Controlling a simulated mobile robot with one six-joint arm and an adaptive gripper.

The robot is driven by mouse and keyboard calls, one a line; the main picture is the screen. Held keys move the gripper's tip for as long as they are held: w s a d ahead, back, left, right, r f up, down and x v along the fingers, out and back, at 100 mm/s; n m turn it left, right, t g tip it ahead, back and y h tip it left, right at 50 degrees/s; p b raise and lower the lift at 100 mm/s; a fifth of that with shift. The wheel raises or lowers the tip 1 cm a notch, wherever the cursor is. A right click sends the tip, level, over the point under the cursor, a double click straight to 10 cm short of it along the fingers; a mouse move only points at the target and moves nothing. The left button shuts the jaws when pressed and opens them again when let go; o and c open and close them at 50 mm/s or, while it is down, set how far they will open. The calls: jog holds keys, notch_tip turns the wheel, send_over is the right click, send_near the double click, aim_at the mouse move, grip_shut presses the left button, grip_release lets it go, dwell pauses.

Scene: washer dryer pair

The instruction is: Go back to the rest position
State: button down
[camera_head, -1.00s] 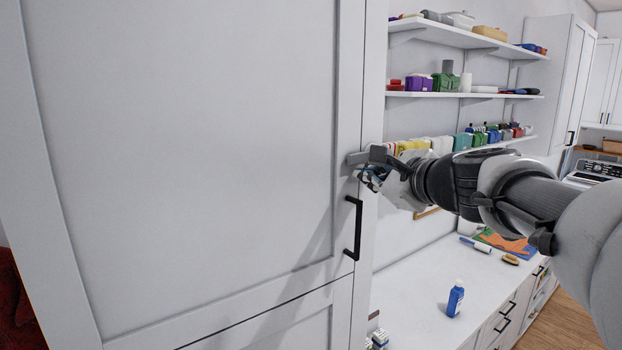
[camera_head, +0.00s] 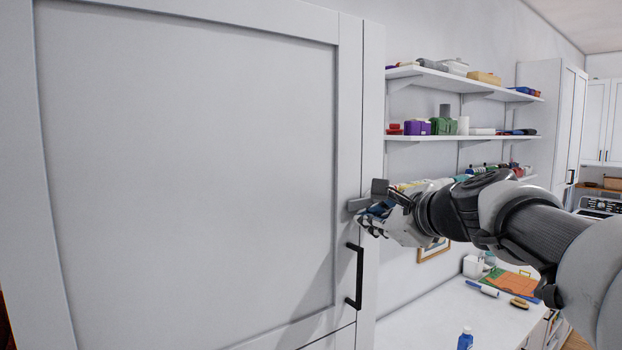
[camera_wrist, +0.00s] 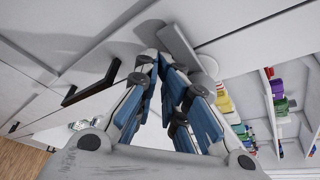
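My gripper (camera_head: 372,218) is beside the edge of a tall white cabinet (camera_head: 190,170), above its black bar handle (camera_head: 355,275). In the wrist view, my gripper's blue-padded fingers (camera_wrist: 162,62) slant together and their tips look shut, with nothing visible between them. A grey bar-shaped piece (camera_wrist: 183,48) lies just beyond the tips. It also shows beside the gripper in the head view (camera_head: 358,204); I cannot tell whether they touch. The black handle (camera_wrist: 92,84) is left of the fingers in the wrist view, apart from them.
White wall shelves (camera_head: 460,138) with boxes and bottles are behind my arm. A white counter (camera_head: 430,315) below holds a blue bottle (camera_head: 465,338), a lint roller (camera_head: 482,288) and a brush (camera_head: 519,303). The cabinet is close on the left.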

jog(key=shift+t, duration=0.5)
notch_tip(320, 180, up, 10)
jog(key=shift+s+f, duration=0.1)
jog(key=shift+f, duration=0.15)
jog(key=s+a+f+n+g+b, duration=0.1)
jog(key=s+a+f+n+b, duration=0.2)
jog(key=f, duration=0.5)
jog(key=s+a+f+n+g+b, duration=0.1)
jog(key=s+f+n+g+b, duration=0.1)
jog(key=s+f+b, duration=0.35)
jog(key=s+a+f+n+g+b, duration=0.1)
jog(key=s+a+f+n+b, duration=0.15)
jog(key=f, duration=0.65)
jog(key=s+d+f+n+g+h+b, duration=0.1)
jog(key=s+f+n+b, duration=0.4)
jog(key=f, duration=0.9)
jog(key=s+d+f+n+g+h+b, duration=0.1)
jog(key=s+f+n+g+b, duration=0.2)
jog(key=s+f+n+b, duration=0.3)
jog(key=s+d+f+n+g+h+b, duration=0.1)
jog(key=s+f+n+b, duration=0.4)
jog(key=s+f, duration=0.7)
notch_tip(320, 180, down, 11)
jog(key=shift+s+d+r+g+h+b, duration=0.15)
jog(key=shift+s+r+g+h+b, duration=0.1)
jog(key=shift+g+h+b, duration=0.25)
